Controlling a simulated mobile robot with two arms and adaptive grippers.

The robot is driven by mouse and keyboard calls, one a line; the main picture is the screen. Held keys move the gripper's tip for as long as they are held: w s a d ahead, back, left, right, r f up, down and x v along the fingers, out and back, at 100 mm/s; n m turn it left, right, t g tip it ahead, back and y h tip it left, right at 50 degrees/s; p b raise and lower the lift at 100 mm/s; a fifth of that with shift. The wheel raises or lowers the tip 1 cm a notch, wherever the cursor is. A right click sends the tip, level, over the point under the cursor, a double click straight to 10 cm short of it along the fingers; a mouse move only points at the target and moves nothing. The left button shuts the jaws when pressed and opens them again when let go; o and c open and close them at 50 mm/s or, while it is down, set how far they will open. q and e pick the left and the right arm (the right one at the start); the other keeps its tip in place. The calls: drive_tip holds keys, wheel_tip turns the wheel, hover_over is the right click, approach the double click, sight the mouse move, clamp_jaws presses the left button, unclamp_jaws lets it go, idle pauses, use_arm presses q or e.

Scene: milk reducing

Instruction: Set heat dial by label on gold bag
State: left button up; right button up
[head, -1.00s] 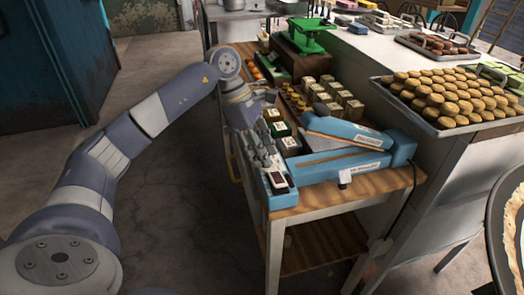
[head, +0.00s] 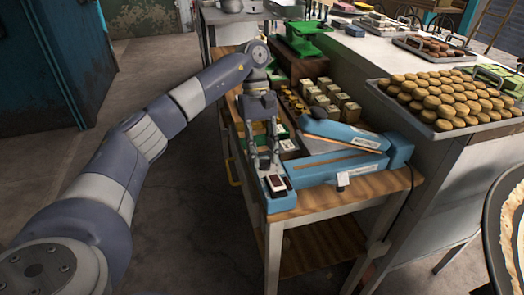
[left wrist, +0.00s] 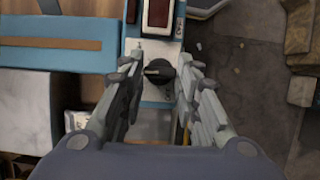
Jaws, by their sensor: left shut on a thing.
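The heat dial (left wrist: 158,72) is a black round knob on a narrow blue control panel (left wrist: 152,98), seen in the left wrist view. A dark red rectangular switch or window (left wrist: 157,14) sits above it on the panel. My left gripper (head: 264,163) points down over the panel in the head view, and its fingers hide the dial there. In the left wrist view its two fingers lie on either side of the dial, shut on it. The blue sealer (head: 335,168) stands beside the panel, to the right in the head view. I cannot make out a gold bag. My right gripper is not in view.
The wooden cart (head: 370,188) also holds several small boxes (head: 335,97) and a green scale (head: 306,38). A tray of round cookies (head: 385,95) stands on the counter at right. Open floor (head: 185,220) lies left of the cart.

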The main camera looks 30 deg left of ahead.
use_arm(q)
drive_tip(key=m+p, duration=0.1)
drive_tip(key=m, duration=0.1)
drive_tip(key=m+g+y+p, duration=0.1)
drive_tip(key=m, duration=0.1)
drive_tip(key=shift+w+d+r+m+y, duration=0.15)
drive_tip(key=shift+w+r+m+y, duration=0.05)
drive_tip(key=shift+m+y, duration=0.1)
drive_tip(key=m, duration=0.1)
drive_tip(key=m+y+p, duration=0.1)
drive_tip(key=m, duration=0.1)
drive_tip(key=shift+d+f+m+g, duration=0.1)
drive_tip(key=shift+d+m+g, duration=0.05)
drive_tip(key=shift+m+g, duration=0.15)
drive_tip(key=shift+m+y, duration=0.3)
drive_tip(key=shift+m, duration=0.2)
drive_tip(key=o, duration=0.8)
drive_tip(key=shift+f, duration=0.1)
drive_tip(key=v, duration=1.2)
drive_tip(key=shift+d, duration=0.1)
